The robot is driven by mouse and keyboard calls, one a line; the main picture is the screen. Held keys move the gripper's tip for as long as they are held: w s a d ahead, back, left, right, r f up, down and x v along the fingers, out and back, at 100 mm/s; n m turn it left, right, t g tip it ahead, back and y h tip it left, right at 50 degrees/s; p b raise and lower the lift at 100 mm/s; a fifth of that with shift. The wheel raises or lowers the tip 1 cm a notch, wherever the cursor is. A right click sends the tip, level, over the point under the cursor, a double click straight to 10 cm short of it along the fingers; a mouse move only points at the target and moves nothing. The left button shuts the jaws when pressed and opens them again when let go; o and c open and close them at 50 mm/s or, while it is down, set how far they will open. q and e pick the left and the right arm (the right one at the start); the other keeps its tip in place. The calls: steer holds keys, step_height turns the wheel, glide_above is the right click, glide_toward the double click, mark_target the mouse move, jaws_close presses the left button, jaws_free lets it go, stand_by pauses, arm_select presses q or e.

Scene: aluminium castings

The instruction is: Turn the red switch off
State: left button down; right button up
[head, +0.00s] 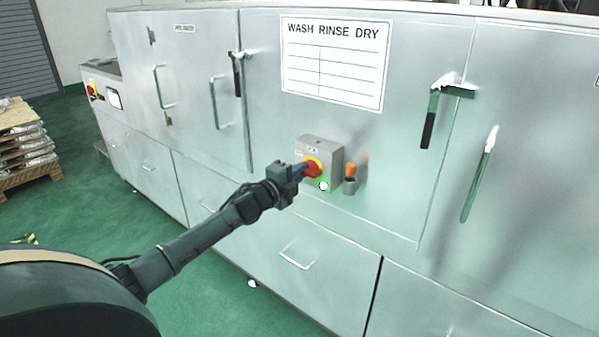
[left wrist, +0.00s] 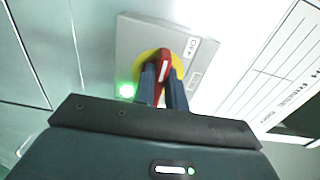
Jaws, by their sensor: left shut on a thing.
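The red switch (head: 312,168) is a red handle on a yellow round plate, on the front of a grey box (head: 328,150) fixed to the steel cabinet. My left gripper (head: 304,171) reaches it from the left and is shut on the red handle. In the left wrist view the red handle (left wrist: 164,63) stands between the two blue fingers (left wrist: 162,88), with the yellow plate (left wrist: 178,66) behind it. A lit green lamp (head: 323,186) glows low on the box; it also shows in the left wrist view (left wrist: 126,91). My right gripper is not in view.
An orange-topped part in a grey cup (head: 350,180) sits just right of the box. Cabinet door handles (head: 433,115) stick out at the upper right. A pallet with stacked goods (head: 22,150) stands at the far left. The green floor (head: 215,290) before the cabinet is clear.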

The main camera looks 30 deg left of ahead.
arm_select(q)
steer(key=c, duration=1.4)
jaws_free()
steer(key=shift+c, duration=0.2)
steer(key=s+a+b, duration=0.1)
steer(key=s, duration=1.2)
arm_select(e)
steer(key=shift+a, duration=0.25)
arm_select(q)
steer(key=shift+s+f, duration=0.1)
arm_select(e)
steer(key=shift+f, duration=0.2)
